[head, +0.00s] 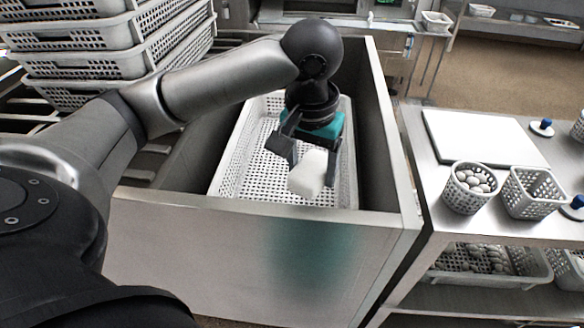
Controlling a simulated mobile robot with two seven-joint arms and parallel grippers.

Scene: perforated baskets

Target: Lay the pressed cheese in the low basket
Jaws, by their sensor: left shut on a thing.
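The pressed cheese (307,174) is a small white block. My left gripper (307,157) is shut on it and points down over the low basket. The low basket (229,177) is a white perforated tray inside a deep grey metal-walled bin. The cheese appears over the basket's near part; I cannot tell whether it touches the basket floor. My left arm comes in from the left and hides part of the basket's far left side. My right gripper is not in view.
The bin's front wall (262,246) and high sides surround the basket. Stacked perforated crates (75,66) stand at the upper left.

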